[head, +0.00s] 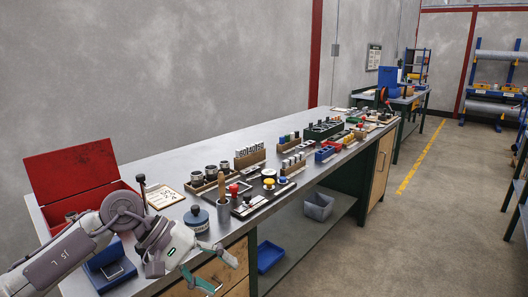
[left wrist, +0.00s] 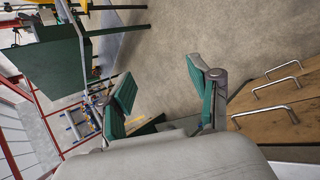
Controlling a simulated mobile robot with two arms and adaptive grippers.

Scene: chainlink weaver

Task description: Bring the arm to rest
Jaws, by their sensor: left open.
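My left arm comes in from the lower left in the head view, in front of the near end of the workbench (head: 290,145). My left gripper (head: 216,268) hangs beside the bench's front edge, level with the wooden drawers (head: 210,278). Its green-padded fingers are spread apart. In the left wrist view the open gripper (left wrist: 160,78) has nothing between its fingers, only bare floor beyond. Drawer fronts with metal handles (left wrist: 277,82) show to the right of the fingers there. My right gripper is in neither view.
An open red toolbox (head: 72,170), a blue bin (head: 108,272) and a round blue-grey pot (head: 196,219) are near my arm. Several small parts and racks line the bench. A grey bin (head: 318,206) sits on the lower shelf. The floor (head: 400,235) to the right is clear.

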